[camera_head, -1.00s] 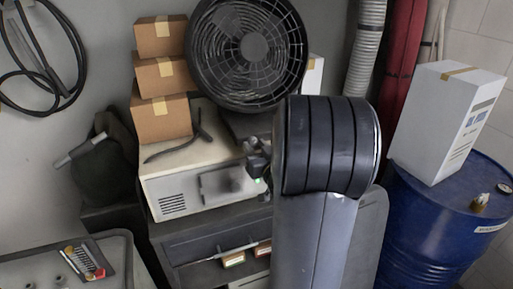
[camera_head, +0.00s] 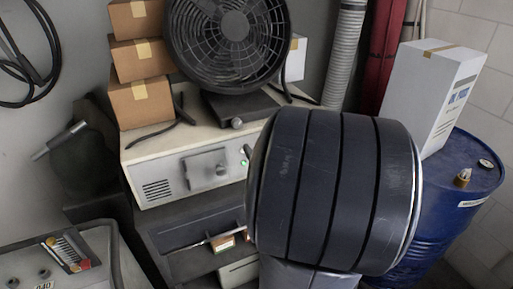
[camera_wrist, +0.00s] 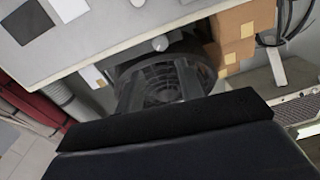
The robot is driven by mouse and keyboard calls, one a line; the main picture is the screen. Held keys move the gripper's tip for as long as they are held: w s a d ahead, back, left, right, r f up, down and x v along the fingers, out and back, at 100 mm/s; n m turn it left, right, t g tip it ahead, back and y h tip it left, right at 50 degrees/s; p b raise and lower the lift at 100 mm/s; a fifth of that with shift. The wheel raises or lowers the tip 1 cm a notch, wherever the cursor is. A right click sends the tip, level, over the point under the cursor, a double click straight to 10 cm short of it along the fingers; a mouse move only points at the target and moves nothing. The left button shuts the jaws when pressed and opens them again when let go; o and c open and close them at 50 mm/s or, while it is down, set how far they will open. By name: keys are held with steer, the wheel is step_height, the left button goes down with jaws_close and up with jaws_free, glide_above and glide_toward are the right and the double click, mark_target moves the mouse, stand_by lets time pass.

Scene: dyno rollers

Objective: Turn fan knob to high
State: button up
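The black round fan (camera_head: 228,40) stands on a dark base (camera_head: 255,107) on top of a beige cabinet. A small grey knob (camera_head: 237,123) sits on the front of the base. In the wrist view, which is upside down, the knob (camera_wrist: 160,44) appears just beyond my gripper (camera_wrist: 160,68). Its two dark fingers look apart, with the fan grille (camera_wrist: 165,90) behind and nothing seen between them. The fingers are hard to pick out against the fan. The knob looks untouched. In the head view my dark arm link hides my gripper.
Stacked cardboard boxes (camera_head: 142,100) stand left of the fan. A beige cabinet (camera_head: 155,160) with a green light lies below. A blue drum (camera_head: 455,200) with a white box (camera_head: 425,95) is at the right. A grey cart (camera_head: 75,265) is at lower left.

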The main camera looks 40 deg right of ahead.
mark_target(238, 125)
steer(key=w+n+p, duration=0.1)
steer(key=w, duration=0.2)
steer(key=w+d+n, duration=0.1)
steer(key=w, duration=0.3)
steer(key=w+d+n+p, duration=0.1)
steer(key=w, duration=0.3)
steer(key=shift+d+p, duration=0.2)
steer(key=shift+p, duration=0.1)
steer(key=c, duration=0.7)
steer(key=shift+m+b, duration=0.3)
steer(key=shift+m, duration=0.4)
